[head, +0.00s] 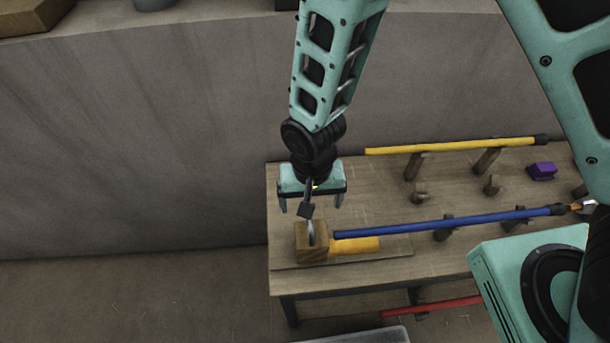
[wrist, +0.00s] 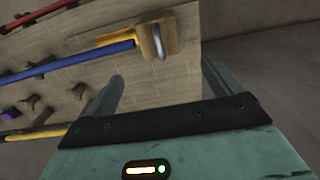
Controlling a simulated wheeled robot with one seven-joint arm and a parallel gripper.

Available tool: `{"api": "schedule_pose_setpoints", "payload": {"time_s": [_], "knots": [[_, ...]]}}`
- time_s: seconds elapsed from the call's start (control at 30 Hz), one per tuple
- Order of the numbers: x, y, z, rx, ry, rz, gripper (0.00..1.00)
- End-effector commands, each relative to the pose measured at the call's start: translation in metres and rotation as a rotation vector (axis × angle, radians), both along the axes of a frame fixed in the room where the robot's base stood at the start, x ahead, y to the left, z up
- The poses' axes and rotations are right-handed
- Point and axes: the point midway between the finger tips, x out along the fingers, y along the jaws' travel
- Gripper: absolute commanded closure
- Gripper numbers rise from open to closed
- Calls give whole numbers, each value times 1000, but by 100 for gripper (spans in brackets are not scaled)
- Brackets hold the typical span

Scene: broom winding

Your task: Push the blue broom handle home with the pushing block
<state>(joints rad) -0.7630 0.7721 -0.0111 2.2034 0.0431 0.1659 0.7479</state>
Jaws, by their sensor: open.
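The pushing block (head: 305,245) is a wooden block with an upright metal grip (head: 311,231), at the table's left end. It also shows ahead of my fingers in the wrist view (wrist: 143,42). The blue broom handle (head: 450,224) lies across low wooden supports, its left end close to the block; I cannot tell whether they touch. Its right end is near an orange and silver piece (head: 585,206) at the picture's edge. My gripper (head: 311,203) is open and empty above the block's metal grip, with a gap to it. It also shows in the wrist view (wrist: 162,74).
A yellow bar (head: 355,246) lies beside the block under the blue handle. A yellow handle (head: 450,146) runs along the table's back. A purple block (head: 541,171) sits at the right. A red handle (head: 447,307) is in front, lower down. A wall stands behind the table.

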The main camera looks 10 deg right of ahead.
Motion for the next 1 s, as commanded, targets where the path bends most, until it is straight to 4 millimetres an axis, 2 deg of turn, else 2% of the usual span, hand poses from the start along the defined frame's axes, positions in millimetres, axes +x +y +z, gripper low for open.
{"api": "schedule_pose_setpoints", "payload": {"time_s": [0.27, 1.0], "knots": [[0, 0, -19, 0, 1, 1, 9], [0, 0, -102, 0, 1, 1, 9]]}}
